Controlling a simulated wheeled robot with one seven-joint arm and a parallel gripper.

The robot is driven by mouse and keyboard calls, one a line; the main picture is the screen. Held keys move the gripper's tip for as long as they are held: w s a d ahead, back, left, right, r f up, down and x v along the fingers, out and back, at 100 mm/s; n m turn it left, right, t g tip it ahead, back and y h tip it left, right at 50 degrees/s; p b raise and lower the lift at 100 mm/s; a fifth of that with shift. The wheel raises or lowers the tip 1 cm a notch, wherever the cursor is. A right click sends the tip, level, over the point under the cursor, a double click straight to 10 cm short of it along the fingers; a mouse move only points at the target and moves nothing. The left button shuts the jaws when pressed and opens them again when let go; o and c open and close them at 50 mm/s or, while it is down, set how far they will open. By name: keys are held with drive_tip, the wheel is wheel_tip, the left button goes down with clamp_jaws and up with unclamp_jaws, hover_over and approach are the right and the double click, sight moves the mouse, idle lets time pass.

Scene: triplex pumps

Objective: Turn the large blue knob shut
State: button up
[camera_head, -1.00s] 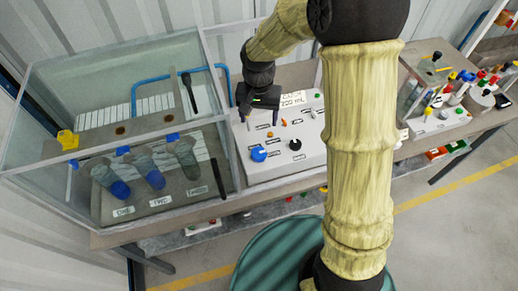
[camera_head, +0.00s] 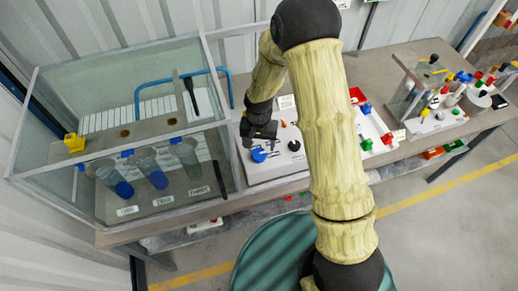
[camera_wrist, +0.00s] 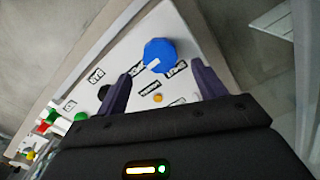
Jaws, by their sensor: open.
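The large blue knob (camera_head: 259,155) sits on the front left of a white panel (camera_head: 270,170) on the bench. In the wrist view the blue knob (camera_wrist: 160,54) is a faceted disc with a white mark, ahead of my fingertips. My gripper (camera_wrist: 157,80) is open, with one dark finger on each side of the view and nothing between them touching the knob. In the head view my gripper (camera_head: 259,138) is just above and behind the knob. The arm hides part of the panel.
A black knob (camera_head: 294,146) lies right of the blue one, with small labels around. A glass-walled case with cylinders (camera_head: 145,172) stands close on the left. Red, blue and green valves (camera_head: 365,125) lie to the right.

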sight(259, 154)
drive_tip(key=shift+f+p, duration=0.6)
drive_tip(key=shift+f, duration=2)
drive_tip(key=c, duration=1)
